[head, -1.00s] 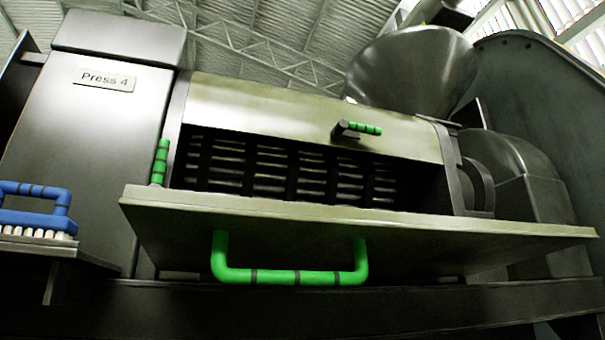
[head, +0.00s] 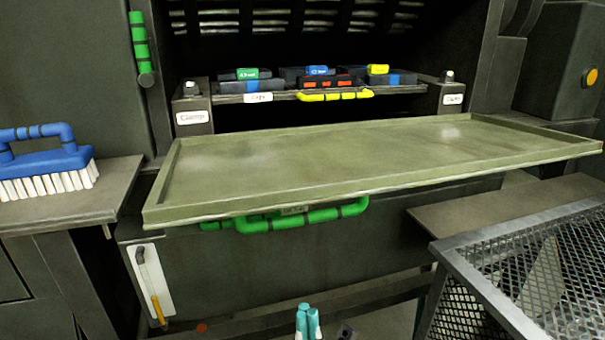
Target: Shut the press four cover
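The press four cover (head: 330,165) is open in the head view. It is a long, shallow, olive-green metal flap with a raised rim, lying about level out in front of the press opening. A green bar handle (head: 300,217) hangs under its front edge, partly hidden by the cover. My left gripper (head: 308,318) shows only as two teal fingertips close together at the bottom edge, below and apart from the handle. Whether they are shut is not clear. My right gripper is not in view.
Behind the cover, a shelf with a yellow handle (head: 335,96) holds several dark blocks between two clamps. A blue brush (head: 45,165) lies on a side ledge at left. A wire-mesh basket (head: 530,265) stands at lower right. A yellow-handled tool (head: 152,285) hangs at lower left.

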